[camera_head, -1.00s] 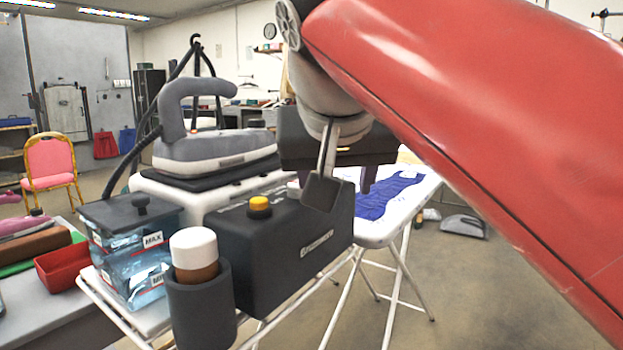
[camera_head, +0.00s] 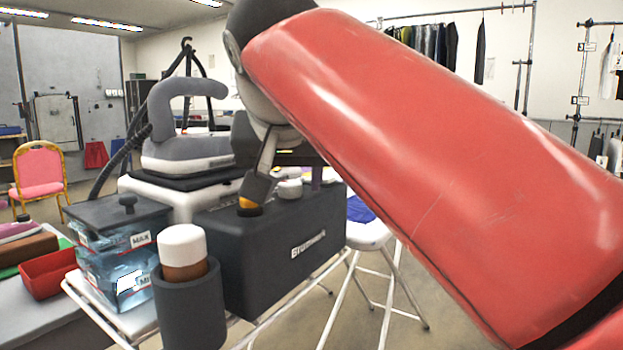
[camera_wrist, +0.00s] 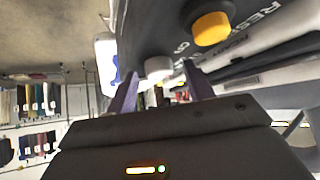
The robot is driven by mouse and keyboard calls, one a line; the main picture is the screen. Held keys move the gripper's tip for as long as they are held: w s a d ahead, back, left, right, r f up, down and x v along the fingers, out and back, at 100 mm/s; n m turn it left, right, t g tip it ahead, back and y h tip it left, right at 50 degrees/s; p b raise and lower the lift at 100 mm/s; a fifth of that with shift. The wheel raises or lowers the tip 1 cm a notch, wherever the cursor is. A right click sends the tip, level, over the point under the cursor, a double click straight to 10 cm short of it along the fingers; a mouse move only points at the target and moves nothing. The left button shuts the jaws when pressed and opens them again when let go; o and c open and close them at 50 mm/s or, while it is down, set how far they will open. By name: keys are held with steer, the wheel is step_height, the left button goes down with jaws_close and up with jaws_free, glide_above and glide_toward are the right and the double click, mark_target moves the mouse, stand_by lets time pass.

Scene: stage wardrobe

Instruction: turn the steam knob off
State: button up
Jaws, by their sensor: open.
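The black steam box (camera_head: 262,255) stands on a white-framed stand. A pale round knob (camera_head: 290,188) is on its top, and a yellow button (camera_head: 248,205) sits left of it. My gripper (camera_wrist: 160,72) is open, with its two purple fingers pointing towards the box. In the wrist view the pale knob (camera_wrist: 158,68) shows between the fingertips, with no clear contact. The yellow button (camera_wrist: 210,28) is outside the fingers, beside printed lettering too partial to read fully. In the head view my arm and the gripper's body hide most of the fingers.
A grey iron (camera_head: 187,135) stands on a dark pad behind the box. A blue water tank (camera_head: 120,262) and a dark cup (camera_head: 190,312) with a white-capped bottle (camera_head: 183,248) stand close at left. A blue cloth (camera_head: 360,208) lies on the ironing board behind.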

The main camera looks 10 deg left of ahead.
steer(key=c, duration=1)
steer(key=shift+o, duration=0.2)
steer(key=n+y, duration=0.2)
steer(key=shift+d+r+n+g+p, duration=0.1)
steer(key=shift+d+n+g+p, duration=0.2)
steer(key=shift+n+p, duration=0.1)
steer(key=n, duration=0.1)
steer(key=n+g+y, duration=0.1)
steer(key=n+y+p, duration=0.1)
steer(key=shift+w+d+n+g, duration=0.15)
steer(key=shift+w+n+g, duration=0.1)
steer(key=shift+n+g, duration=0.05)
steer(key=n+g+y, duration=0.2)
steer(key=n, duration=0.1)
steer(key=shift+w+d+n, duration=0.1)
steer(key=shift+w+n, duration=0.1)
steer(key=shift+n, duration=0.1)
steer(key=shift+w+n+g+y, duration=0.15)
steer(key=shift+n+g+y, duration=0.35)
steer(key=shift+n+g, duration=1.2)
steer(key=shift+n, duration=0.4)
